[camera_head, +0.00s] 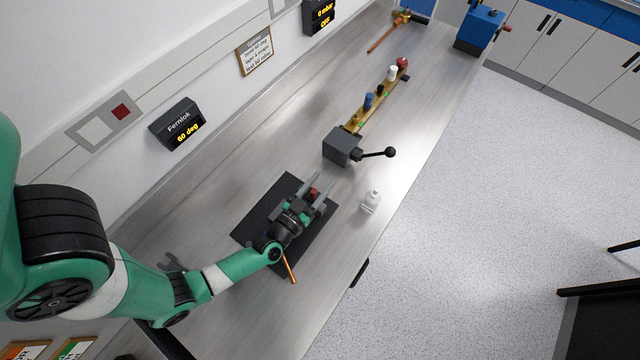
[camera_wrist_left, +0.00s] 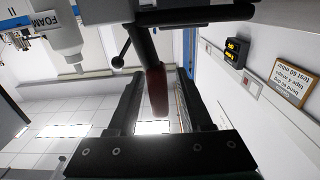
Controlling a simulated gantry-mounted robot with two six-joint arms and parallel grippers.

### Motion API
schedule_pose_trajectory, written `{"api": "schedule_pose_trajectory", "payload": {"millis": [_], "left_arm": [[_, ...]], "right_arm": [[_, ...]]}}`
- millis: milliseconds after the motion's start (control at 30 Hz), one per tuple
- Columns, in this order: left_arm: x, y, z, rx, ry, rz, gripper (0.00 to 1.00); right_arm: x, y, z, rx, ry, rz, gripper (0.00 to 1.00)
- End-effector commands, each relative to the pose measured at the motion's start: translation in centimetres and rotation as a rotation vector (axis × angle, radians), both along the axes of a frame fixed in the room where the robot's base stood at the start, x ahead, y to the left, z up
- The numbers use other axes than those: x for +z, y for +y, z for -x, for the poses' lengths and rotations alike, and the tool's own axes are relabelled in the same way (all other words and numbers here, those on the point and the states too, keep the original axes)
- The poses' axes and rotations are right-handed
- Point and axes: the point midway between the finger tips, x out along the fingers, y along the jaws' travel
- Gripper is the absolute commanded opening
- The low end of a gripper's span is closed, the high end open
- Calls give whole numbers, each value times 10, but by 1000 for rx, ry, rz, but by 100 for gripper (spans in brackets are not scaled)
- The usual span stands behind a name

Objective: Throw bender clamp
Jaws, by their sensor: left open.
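My left gripper (camera_head: 316,186) is open over the black mat (camera_head: 262,212) on the bench. A red-ended part (camera_head: 313,194) shows between its fingers. In the left wrist view a dark rod with a red grip (camera_wrist_left: 157,94) stands between the open fingers (camera_wrist_left: 158,100), with a visible gap on each side. My gripper and wrist hide most of whatever lies on the mat. A copper-coloured tube (camera_head: 290,269) sticks out past my wrist. I cannot tell for sure which part is the bender clamp. My right gripper is not in view.
A dark grey block (camera_head: 341,147) with a black ball lever (camera_head: 389,152) stands ahead. A white foam bottle (camera_head: 371,201) stands right of the mat, near the bench edge. A brass rail (camera_head: 362,115) carries several fittings. The angle display (camera_head: 178,124) is on the wall.

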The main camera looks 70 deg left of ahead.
Motion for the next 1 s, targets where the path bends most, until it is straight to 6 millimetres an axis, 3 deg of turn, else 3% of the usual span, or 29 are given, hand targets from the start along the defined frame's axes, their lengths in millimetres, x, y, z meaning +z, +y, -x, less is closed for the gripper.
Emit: {"api": "schedule_pose_trajectory", "payload": {"millis": [33, 300, 1000], "left_arm": [[0, 0, 0, 0, 0, 0, 48], [0, 0, 0, 0, 0, 0, 0], [0, 0, 1, 0, 0, 0, 0]], "right_arm": [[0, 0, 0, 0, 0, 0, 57], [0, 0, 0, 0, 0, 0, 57], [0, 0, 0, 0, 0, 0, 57]]}}
